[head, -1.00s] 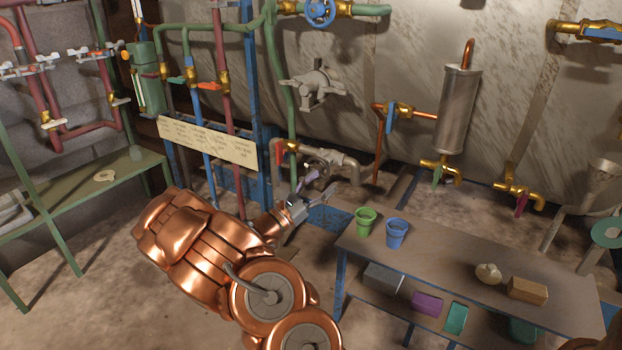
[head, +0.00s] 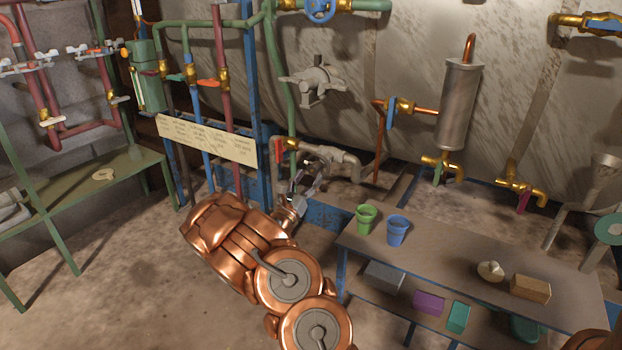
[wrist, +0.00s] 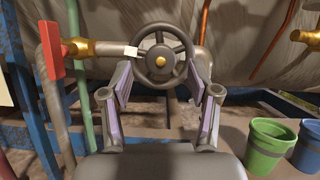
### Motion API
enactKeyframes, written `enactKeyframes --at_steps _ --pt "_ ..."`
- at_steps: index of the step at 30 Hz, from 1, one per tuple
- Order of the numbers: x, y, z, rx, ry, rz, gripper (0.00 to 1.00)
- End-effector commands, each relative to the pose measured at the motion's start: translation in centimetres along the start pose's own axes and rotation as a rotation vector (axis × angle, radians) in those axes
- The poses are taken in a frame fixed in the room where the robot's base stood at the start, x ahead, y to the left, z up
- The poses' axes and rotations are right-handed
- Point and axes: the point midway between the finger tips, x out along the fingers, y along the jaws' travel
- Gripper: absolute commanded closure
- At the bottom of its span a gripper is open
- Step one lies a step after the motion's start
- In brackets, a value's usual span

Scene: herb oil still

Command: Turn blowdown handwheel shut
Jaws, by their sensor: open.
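The blowdown handwheel (wrist: 164,54) is a dark spoked wheel with a brass-coloured hub and a small white tag at its left. In the wrist view it faces me, just beyond my gripper (wrist: 163,88), which is open with a finger on each side below the rim. I see no clear contact between the fingers and the wheel. In the head view the handwheel (head: 318,160) sits on a grey pipe, partly hidden by my gripper (head: 305,183).
A red-handled brass valve (wrist: 52,50) is close at the left. A green cup (wrist: 267,143) and a blue cup (wrist: 309,146) stand at the right on a bench (head: 440,263). A lettered board (head: 207,142) hangs left of the wheel.

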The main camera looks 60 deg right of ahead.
Motion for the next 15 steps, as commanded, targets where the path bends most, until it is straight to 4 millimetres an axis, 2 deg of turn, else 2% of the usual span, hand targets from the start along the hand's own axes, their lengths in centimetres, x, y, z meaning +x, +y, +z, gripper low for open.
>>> enactKeyframes --at_steps 6,15 --pt "1.7 -0.1 -0.2 -0.002 0.002 -0.002 0.39" --pt "1.9 -0.1 -0.1 -0.003 0.001 -0.001 0.39"
